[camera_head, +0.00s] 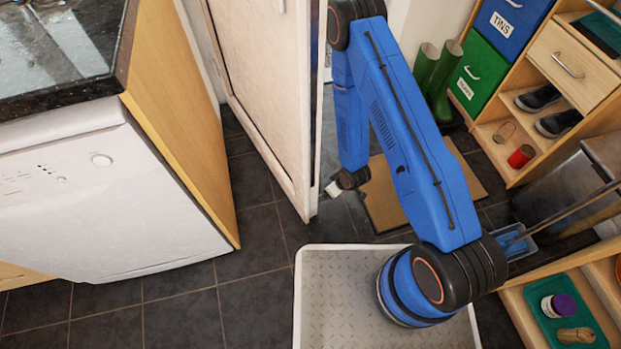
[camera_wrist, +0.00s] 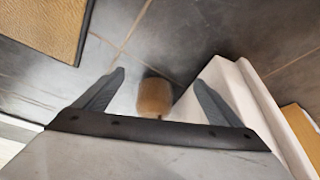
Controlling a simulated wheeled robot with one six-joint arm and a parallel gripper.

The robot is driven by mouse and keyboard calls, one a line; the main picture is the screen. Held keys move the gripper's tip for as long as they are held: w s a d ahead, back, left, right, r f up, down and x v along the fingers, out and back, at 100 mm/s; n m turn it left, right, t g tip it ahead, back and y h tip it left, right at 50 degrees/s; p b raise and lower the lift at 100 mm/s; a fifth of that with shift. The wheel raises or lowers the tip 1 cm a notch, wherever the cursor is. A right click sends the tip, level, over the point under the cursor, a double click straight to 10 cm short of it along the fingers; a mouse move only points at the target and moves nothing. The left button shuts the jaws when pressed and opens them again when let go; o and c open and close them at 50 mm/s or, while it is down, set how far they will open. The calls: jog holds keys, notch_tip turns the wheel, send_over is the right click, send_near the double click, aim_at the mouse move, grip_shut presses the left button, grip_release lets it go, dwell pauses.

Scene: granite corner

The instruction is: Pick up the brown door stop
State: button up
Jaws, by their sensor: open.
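The brown door stop (camera_wrist: 154,97) shows in the wrist view as a small tan-brown block with a rounded outline, low in the picture, on the dark tiled floor. It lies between my two fingers, with a gap on each side. My gripper (camera_wrist: 160,79) is open and points down at it. I cannot tell how far above the floor the fingertips are. In the head view, my gripper (camera_head: 334,188) is small beside the open door's free edge, and the door stop cannot be made out.
The white door (camera_head: 265,90) stands open close to my gripper; its pale bottom edge (camera_wrist: 240,80) is just right of the fingers. A brown mat (camera_head: 383,195) lies nearby. Green boots (camera_head: 440,75) and shelving stand at the right. A white dishwasher (camera_head: 105,200) is left.

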jog(key=w+a, duration=0.7)
jog(key=shift+w+a, duration=0.25)
jog(key=shift+a, duration=0.05)
jog(key=shift+x, duration=2.4)
jog(key=shift+d, duration=0.1)
jog(key=c, duration=1.9)
jog(key=shift+c, duration=0.2)
